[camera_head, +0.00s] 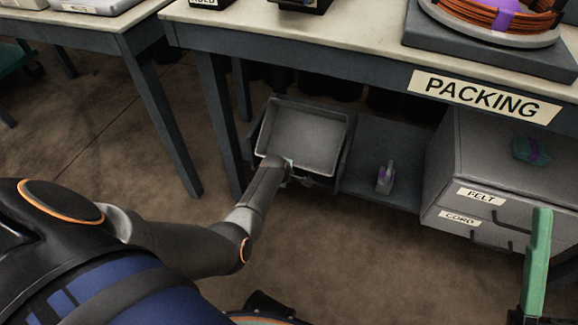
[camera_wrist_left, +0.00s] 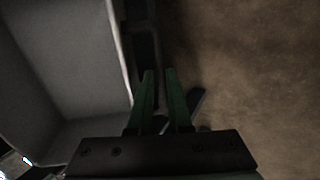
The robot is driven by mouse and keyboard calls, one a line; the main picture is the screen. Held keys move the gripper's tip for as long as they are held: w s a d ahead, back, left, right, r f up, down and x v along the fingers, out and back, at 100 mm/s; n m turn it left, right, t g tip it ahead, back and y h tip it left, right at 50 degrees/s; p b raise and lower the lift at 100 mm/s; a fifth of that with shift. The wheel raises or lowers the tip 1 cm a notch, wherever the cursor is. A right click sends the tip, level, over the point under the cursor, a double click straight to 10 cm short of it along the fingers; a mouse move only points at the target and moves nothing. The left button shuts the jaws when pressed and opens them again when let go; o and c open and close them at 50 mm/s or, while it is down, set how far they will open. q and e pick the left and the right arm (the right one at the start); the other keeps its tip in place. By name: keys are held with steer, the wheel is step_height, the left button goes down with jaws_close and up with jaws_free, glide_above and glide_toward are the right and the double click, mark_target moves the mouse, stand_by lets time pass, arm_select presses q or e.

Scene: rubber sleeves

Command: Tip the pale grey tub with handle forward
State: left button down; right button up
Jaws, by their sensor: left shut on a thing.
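The pale grey tub (camera_head: 305,138) sits low under the packing bench, its open top facing the head camera. It looks empty. I cannot tell surely how far it is tilted. My left gripper (camera_head: 288,170) is at the tub's near side, and its wrist hides part of the front wall. In the left wrist view the tub (camera_wrist_left: 75,75) fills the left side, and the green fingers (camera_wrist_left: 160,95) are beside its wall. The left gripper is shut on the handle, which is mostly hidden. A green finger of my right gripper (camera_head: 538,262) shows at the right edge, away from the tub.
The packing bench (camera_head: 380,65) overhangs the tub. To its right are a dark lower shelf (camera_head: 372,150) with a small grey and purple object (camera_head: 385,178), then a grey drawer unit (camera_head: 500,180). A bench leg (camera_head: 218,120) stands left. The floor (camera_head: 350,250) in front is clear.

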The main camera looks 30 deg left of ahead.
arm_select(q)
steer(key=shift+s+d+f, duration=0.2)
steer(key=shift+s+f, duration=0.4)
steer(key=c, duration=0.8)
jaws_free()
steer(key=shift+c, duration=0.2)
steer(key=shift+w+r, duration=0.1)
arm_select(e)
steer(key=shift+r, duration=0.1)
